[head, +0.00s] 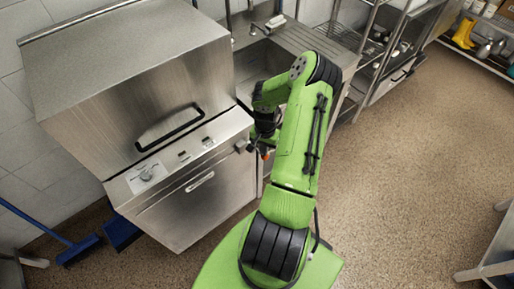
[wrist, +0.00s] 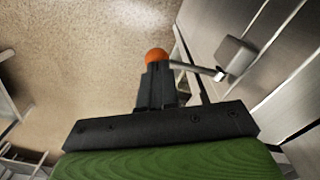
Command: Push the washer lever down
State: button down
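The washer (head: 195,180) is a stainless steel box-type machine at the left in the head view, with its hood lowered. Its lever is a thin metal rod (wrist: 195,67) running from a grey bracket (wrist: 235,56) on the machine's side to an orange ball knob (wrist: 156,56). The knob also shows small in the head view (head: 265,154), beside the machine's right front corner. My gripper (wrist: 156,70) has its black fingers together, with the tips right at the knob. The fingers hide the knob's lower part, and I cannot tell whether they touch it. My green arm partly covers this area in the head view.
A sink (head: 262,62) with a draining counter stands right of the washer. Wire shelves (head: 380,40) line the back wall. A blue broom (head: 75,248) is on the left. A metal table (head: 492,250) is at the right edge. The brown floor between is clear.

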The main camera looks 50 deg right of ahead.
jog(key=shift+s+f+b, duration=0.1)
jog(key=shift+f+b, duration=1.75)
jog(key=shift+f, duration=0.6)
jog(key=shift+r, duration=0.15)
notch_tip(320, 180, up, 12)
jog(key=p, duration=0.8)
jog(key=shift+p, duration=0.4)
